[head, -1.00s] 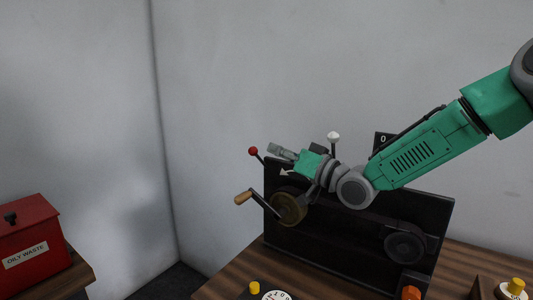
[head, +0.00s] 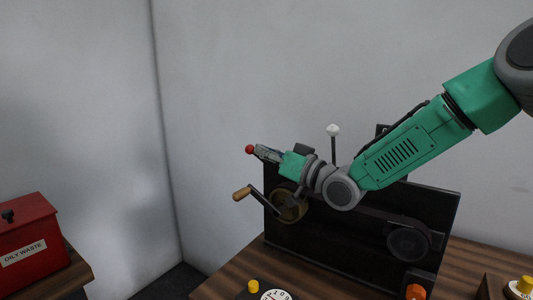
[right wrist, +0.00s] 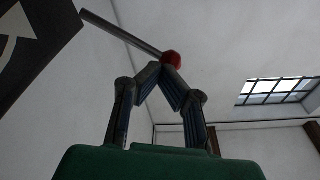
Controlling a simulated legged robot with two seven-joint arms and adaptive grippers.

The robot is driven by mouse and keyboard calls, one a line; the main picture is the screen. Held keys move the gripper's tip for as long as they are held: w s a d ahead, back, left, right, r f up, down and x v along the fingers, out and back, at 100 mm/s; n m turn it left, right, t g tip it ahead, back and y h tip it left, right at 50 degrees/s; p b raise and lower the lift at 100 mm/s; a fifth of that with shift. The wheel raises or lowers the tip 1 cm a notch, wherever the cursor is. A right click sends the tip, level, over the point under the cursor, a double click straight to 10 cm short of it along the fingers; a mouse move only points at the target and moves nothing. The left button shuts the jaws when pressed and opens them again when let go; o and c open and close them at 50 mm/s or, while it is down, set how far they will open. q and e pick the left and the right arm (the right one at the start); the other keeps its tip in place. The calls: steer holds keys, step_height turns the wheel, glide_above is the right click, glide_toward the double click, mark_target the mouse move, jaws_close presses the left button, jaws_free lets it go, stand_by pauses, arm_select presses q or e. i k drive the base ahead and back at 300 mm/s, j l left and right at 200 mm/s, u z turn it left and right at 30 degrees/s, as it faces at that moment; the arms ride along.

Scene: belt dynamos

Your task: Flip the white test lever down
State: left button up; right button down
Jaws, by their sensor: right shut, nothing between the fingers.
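The white-knobbed lever (head: 333,131) stands upright behind the top edge of the black panel, right of my right gripper and apart from it. My right gripper (head: 258,150) is shut and empty, pointing left at the panel's upper left corner. Its fingertips are close to the red-knobbed lever (head: 250,149). In the right wrist view, the closed fingertips (right wrist: 164,68) lie at or just under the red knob (right wrist: 172,58), with its grey rod running up to the left. I cannot tell whether they touch. My left gripper is out of view.
The black panel (head: 330,245) carries a crank with a wooden handle (head: 242,194) below my gripper and a dark pulley (head: 408,241) at right. It stands on a wooden bench (head: 232,283). A red oily waste bin (head: 25,228) stands at far left.

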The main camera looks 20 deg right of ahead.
mark_target(332, 131)
steer(key=k+l, duration=0.35)
steer(key=k, duration=0.9)
